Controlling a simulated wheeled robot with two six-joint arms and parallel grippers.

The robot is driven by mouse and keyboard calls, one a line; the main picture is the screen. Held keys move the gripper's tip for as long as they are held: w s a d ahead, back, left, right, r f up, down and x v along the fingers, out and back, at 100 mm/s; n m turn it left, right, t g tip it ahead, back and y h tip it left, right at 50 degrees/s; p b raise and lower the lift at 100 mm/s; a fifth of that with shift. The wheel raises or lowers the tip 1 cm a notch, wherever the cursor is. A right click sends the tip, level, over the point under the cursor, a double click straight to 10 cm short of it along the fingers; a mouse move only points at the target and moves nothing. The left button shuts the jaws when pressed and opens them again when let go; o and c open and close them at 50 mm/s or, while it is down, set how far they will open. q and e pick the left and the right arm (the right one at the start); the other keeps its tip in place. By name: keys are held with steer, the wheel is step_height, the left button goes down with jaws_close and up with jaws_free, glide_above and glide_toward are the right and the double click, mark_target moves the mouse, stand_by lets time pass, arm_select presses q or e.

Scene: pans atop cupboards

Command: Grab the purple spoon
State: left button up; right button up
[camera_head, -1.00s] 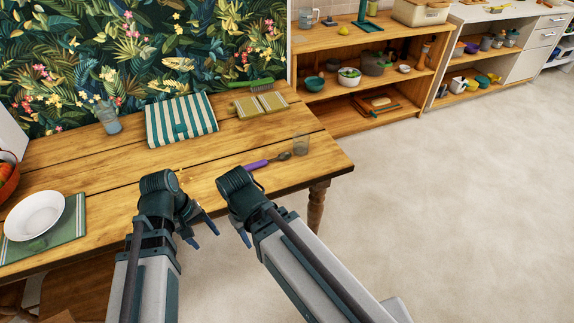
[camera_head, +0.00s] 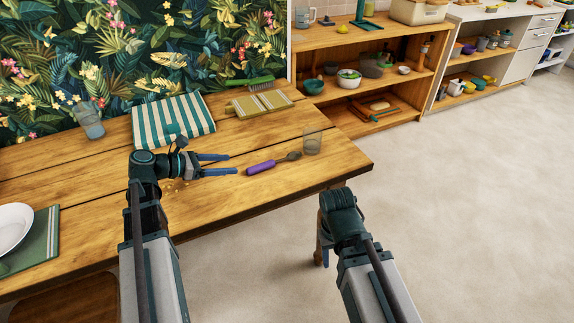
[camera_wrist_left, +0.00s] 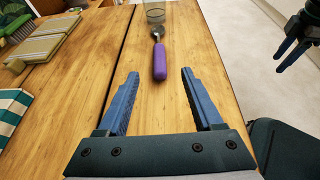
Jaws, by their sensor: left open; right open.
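The purple spoon (camera_head: 262,166) lies on the wooden table near its right front edge, its purple handle toward my left gripper and its metal bowl toward a clear glass. My left gripper (camera_head: 233,164) is open and empty, its blue fingers pointing right, just short of the handle. In the left wrist view the spoon (camera_wrist_left: 160,62) lies straight ahead, beyond and between the two fingertips of the left gripper (camera_wrist_left: 158,75). My right gripper (camera_head: 320,255) hangs past the table's edge, mostly hidden by its own wrist; it also shows in the left wrist view (camera_wrist_left: 288,50), open and empty.
A clear glass (camera_head: 312,141) stands beside the spoon's bowl. A white plate (camera_head: 12,226) is at the left.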

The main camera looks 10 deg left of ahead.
arm_select(q)
steer(key=b, duration=0.3)
glide_toward(265, 163)
steer(key=x, duration=0.3)
steer(key=shift+d+f, duration=0.1)
steer(key=shift+d, duration=0.15)
steer(key=shift+w+d+f, duration=0.1)
steer(key=shift+w+d, duration=0.2)
steer(key=shift+d, duration=0.1)
steer(key=b+x, duration=0.2)
steer(key=x, duration=0.3)
steer(key=shift+w+f+b, duration=0.15)
steer(key=shift+f+b, duration=0.1)
steer(key=shift+b, duration=0.05)
steer(key=shift+r, duration=0.1)
jaws_close()
